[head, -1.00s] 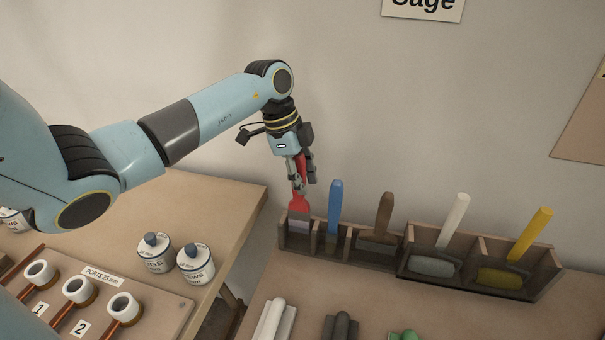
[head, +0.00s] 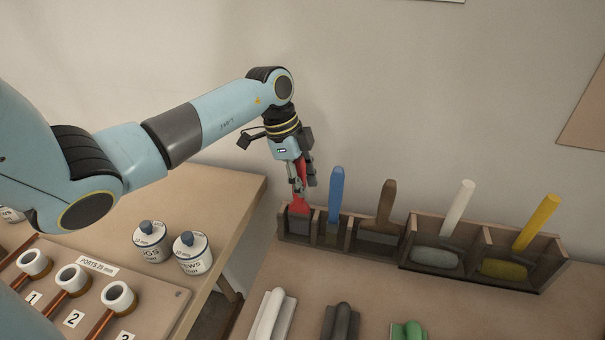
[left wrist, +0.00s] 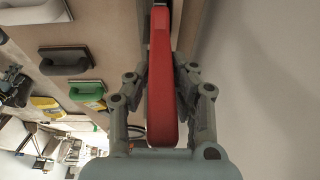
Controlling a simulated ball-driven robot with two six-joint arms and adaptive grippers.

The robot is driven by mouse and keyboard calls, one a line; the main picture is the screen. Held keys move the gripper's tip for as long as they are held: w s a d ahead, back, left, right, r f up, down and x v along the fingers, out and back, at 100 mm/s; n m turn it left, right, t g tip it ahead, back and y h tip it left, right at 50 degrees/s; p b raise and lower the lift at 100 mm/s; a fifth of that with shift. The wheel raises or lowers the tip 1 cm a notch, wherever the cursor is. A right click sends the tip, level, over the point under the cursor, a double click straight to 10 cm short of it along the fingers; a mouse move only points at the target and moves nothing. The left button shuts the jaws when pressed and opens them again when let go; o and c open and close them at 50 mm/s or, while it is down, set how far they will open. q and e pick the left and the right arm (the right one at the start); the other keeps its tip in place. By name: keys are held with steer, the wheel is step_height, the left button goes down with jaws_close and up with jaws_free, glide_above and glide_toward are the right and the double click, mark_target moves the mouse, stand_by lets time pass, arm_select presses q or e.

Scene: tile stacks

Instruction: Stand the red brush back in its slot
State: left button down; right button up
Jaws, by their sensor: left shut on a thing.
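The red brush (head: 299,204) is upright at the leftmost slot of the wooden rack (head: 340,248). Its lower end is inside that slot, behind the front wall. Whether it touches the slot's bottom is hidden. My left gripper (head: 301,186) is shut on its handle from above. In the left wrist view the red handle (left wrist: 161,75) runs between the two fingers (left wrist: 160,98). My right gripper is not in view.
A blue-handled brush (head: 336,195) stands in the slot just right. Brown (head: 386,204), white (head: 457,208) and yellow (head: 537,222) handles follow along the rack. Floats (head: 270,315) lie in front. Two jars (head: 192,253) stand on the left table.

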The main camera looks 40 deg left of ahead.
arm_select(q)
steer(key=shift+f+b, duration=0.3)
steer(key=shift+f, duration=0.3)
steer(key=c, duration=1.1)
jaws_free()
steer(key=v, duration=1.2)
